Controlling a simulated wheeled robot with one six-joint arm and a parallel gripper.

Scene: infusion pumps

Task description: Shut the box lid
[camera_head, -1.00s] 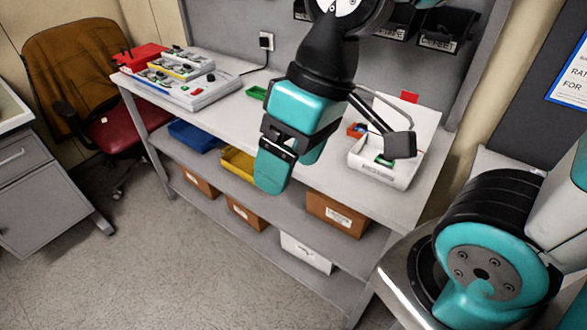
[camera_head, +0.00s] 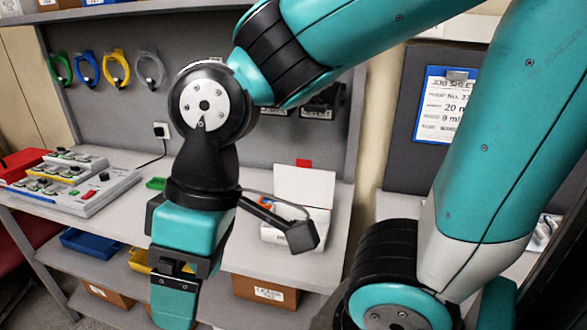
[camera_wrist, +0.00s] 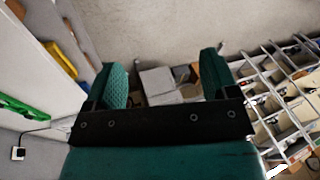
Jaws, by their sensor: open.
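A white box stands on the workbench, with its body (camera_head: 272,236) partly hidden behind my wrist camera arm. Its white lid (camera_head: 304,186) stands up open at the back of the box. Small coloured parts lie inside, mostly hidden. My gripper (camera_head: 175,318) hangs in front of the bench, left of the box and apart from it, pointing down. In the wrist view the two teal fingers of my gripper (camera_wrist: 165,85) are spread with nothing between them. The box is not in the wrist view.
The workbench top (camera_head: 128,160) is partly clear. A grey pump unit (camera_head: 80,190) and a red box (camera_head: 20,165) stand at its left. A green tray (camera_head: 156,183) lies behind my gripper. Blue (camera_head: 90,243) and brown bins (camera_head: 265,292) fill the shelf below.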

